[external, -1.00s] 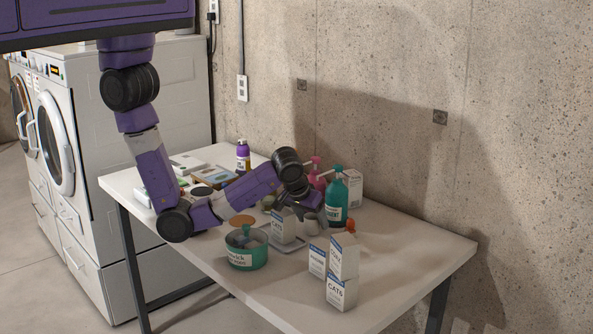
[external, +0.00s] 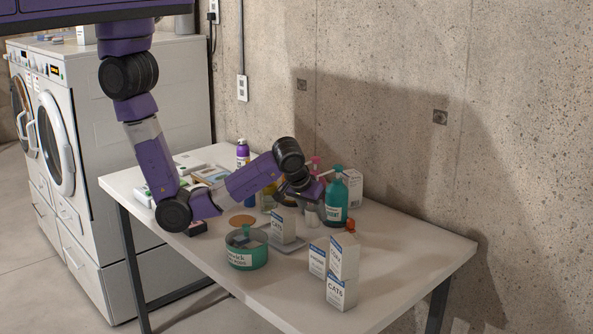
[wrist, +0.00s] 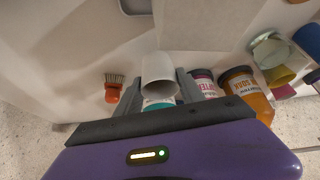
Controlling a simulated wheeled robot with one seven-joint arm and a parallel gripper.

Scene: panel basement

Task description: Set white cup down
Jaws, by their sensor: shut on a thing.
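The white cup (wrist: 158,72) shows in the wrist view between the two fingers of my gripper (wrist: 160,82), which is shut on it. In the external view the cup (external: 312,213) is a small pale shape below my gripper (external: 309,201), over the back part of the white table (external: 400,241). My arm and gripper partly hide it there. I cannot tell whether its base touches the tabletop.
A teal pump bottle (external: 336,198) stands just right of my gripper. An orange brush (wrist: 112,90) lies beside the cup. The table's right end is clear.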

